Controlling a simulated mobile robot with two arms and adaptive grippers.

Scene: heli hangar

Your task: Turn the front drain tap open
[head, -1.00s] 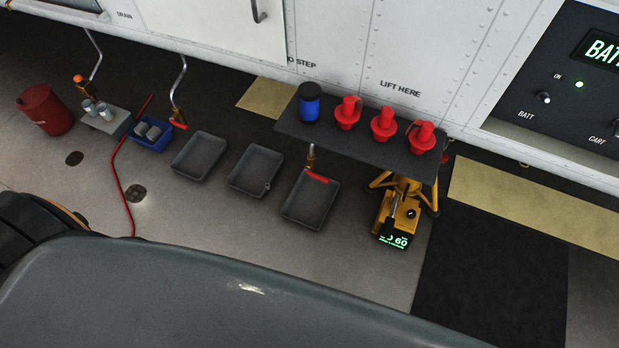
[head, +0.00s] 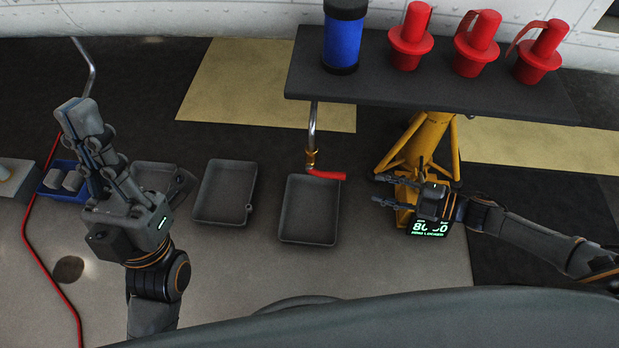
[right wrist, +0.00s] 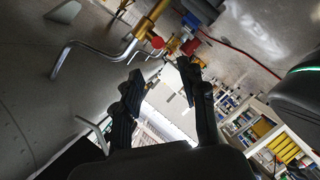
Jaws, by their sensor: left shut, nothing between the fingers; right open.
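A drain tap with a brass body (head: 311,159) hangs on a steel pipe above a grey drip tray (head: 310,212) in the head view. Its red lever (head: 328,175) points right, crosswise to the pipe. My right gripper (head: 379,189) is open and empty, just right of the lever's free end, apparently with a small gap. In the right wrist view, a brass fitting with a red end (right wrist: 158,42) shows beyond the open fingers (right wrist: 160,72); I cannot tell which tap it is. My left gripper (head: 80,112) is shut and empty at the left, pointing upward.
A dark shelf (head: 440,92) with a blue canister (head: 343,40) and red plugs (head: 472,48) overhangs above the tap. A yellow stand (head: 430,145) with a lit display is behind my right gripper. Another tray (head: 226,192) and a blue bin (head: 57,190) lie left.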

